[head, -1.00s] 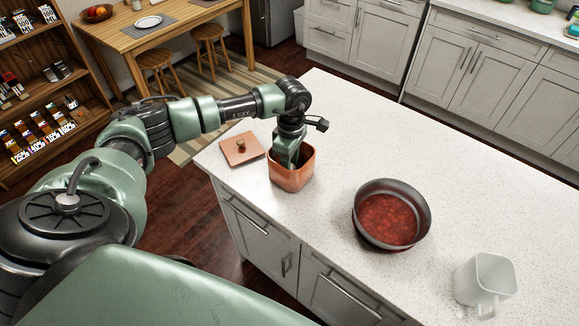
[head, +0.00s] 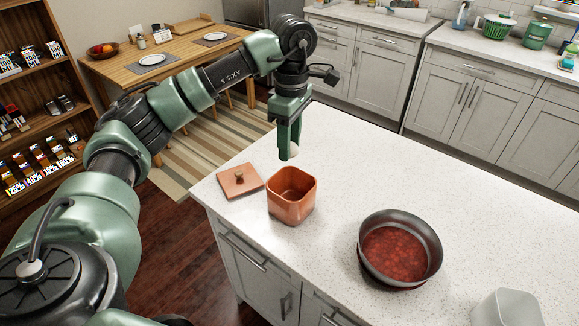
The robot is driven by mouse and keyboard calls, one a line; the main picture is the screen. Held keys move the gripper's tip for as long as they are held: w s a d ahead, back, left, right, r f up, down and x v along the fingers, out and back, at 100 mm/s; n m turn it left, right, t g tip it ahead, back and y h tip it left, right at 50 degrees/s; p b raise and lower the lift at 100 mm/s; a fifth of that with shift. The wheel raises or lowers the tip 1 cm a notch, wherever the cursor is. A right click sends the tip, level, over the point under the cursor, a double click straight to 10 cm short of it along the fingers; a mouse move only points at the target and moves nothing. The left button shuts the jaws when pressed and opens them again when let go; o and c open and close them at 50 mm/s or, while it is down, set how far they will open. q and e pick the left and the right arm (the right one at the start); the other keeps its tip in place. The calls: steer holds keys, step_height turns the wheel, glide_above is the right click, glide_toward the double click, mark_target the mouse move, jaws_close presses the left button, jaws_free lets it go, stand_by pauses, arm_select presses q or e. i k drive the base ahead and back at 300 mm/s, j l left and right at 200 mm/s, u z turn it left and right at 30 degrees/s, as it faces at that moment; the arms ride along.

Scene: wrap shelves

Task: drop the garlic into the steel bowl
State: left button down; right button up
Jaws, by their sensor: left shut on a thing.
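My left gripper (head: 289,150) points down above the copper-coloured square canister (head: 292,202). It is shut on a small whitish thing, the garlic (head: 294,153), mostly hidden between the fingers. The canister stands open on the counter, and I see nothing inside it. The steel bowl (head: 425,239), round and dark grey with red sauce in it, stands on the counter to the right and nearer to me, apart from the gripper. My right gripper is not in view.
The canister's square lid (head: 240,181) with a knob lies left of the canister. A white mug-like container (head: 507,309) stands at the bottom right. The speckled white counter (head: 370,170) is clear between canister and bowl. A dining table (head: 180,58) is behind.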

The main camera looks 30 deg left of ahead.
mark_target(385, 257)
steer(key=l, duration=1.35)
